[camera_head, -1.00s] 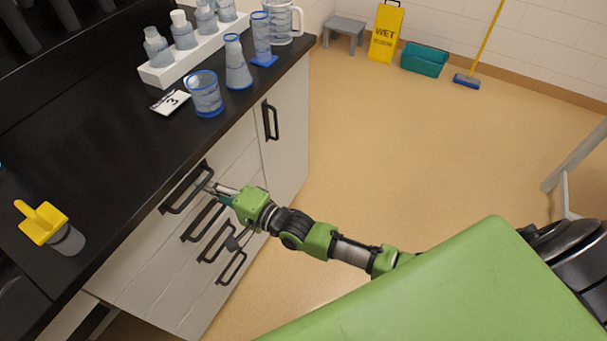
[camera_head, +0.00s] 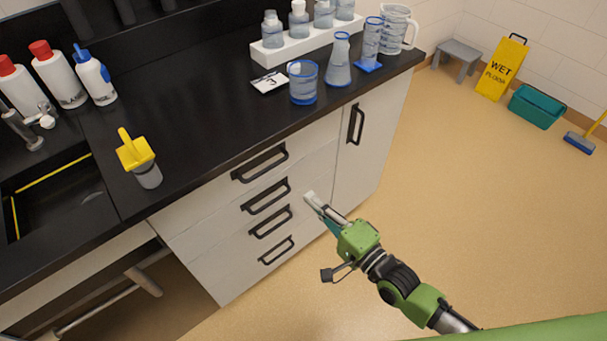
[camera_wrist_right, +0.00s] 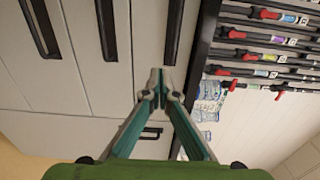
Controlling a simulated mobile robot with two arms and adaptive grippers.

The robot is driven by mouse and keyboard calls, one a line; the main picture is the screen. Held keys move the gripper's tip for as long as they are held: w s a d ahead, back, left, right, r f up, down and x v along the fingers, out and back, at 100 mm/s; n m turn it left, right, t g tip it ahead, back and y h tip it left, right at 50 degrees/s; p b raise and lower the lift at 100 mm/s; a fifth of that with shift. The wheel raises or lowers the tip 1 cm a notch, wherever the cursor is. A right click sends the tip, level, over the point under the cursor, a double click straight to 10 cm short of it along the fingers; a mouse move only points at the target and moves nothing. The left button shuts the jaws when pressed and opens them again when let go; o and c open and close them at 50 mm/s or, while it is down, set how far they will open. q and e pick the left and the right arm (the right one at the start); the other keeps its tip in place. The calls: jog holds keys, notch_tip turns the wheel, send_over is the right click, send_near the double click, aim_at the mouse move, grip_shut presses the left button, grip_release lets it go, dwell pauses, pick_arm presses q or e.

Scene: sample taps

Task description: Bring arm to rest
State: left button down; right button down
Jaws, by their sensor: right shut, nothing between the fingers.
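My right gripper (camera_head: 315,203) is shut and empty in the head view. It hangs in front of the white drawer cabinet (camera_head: 225,215), below the counter edge and to the right of the dark drawer handles (camera_head: 266,195). In the right wrist view the closed fingertips (camera_wrist_right: 158,85) point toward the pale drawer fronts, with dark handles (camera_wrist_right: 106,30) beyond them. A gap to the handles shows in the head view. My left gripper is not in view.
The black counter (camera_head: 210,100) holds a white rack of bottles (camera_head: 300,45), a beaker (camera_head: 303,82), a flask (camera_head: 339,62) and a yellow-topped container (camera_head: 140,160). A sink (camera_head: 50,195) is at left. Open floor (camera_head: 460,200) lies right; a wet-floor sign (camera_head: 502,68) stands farther back.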

jog(key=d+f+n+g+h, duration=0.15)
jog(key=d+f, duration=0.25)
jog(key=f, duration=0.5)
jog(key=d+f+n+g+h, duration=0.1)
jog(key=d+f+n+h, duration=0.15)
jog(key=f, duration=0.65)
jog(key=s+d+f+n+g+h, duration=0.2)
jog(key=s+d+f, duration=0.25)
jog(key=f, duration=0.35)
jog(key=s+d+f+n+g+h, duration=0.1)
jog(key=s+d+f+h, duration=0.15)
jog(key=s+f, duration=0.35)
jog(key=s+d+f+n+g, duration=0.1)
jog(key=s+f, duration=0.4)
jog(key=s, duration=0.5)
jog(key=s+d+f+n+g+h+p, duration=0.1)
jog(key=s+d+f+n+g, duration=0.1)
jog(key=s+f, duration=0.4)
jog(key=s+d+f+n+g+h, duration=0.1)
jog(key=s+f+n+g, duration=0.2)
jog(key=s, duration=1.1)
notch_tip(320, 180, down, 2)
jog(key=shift+d+f+g, duration=0.15)
jog(key=shift+d+g, duration=0.2)
jog(key=shift+g, duration=0.7)
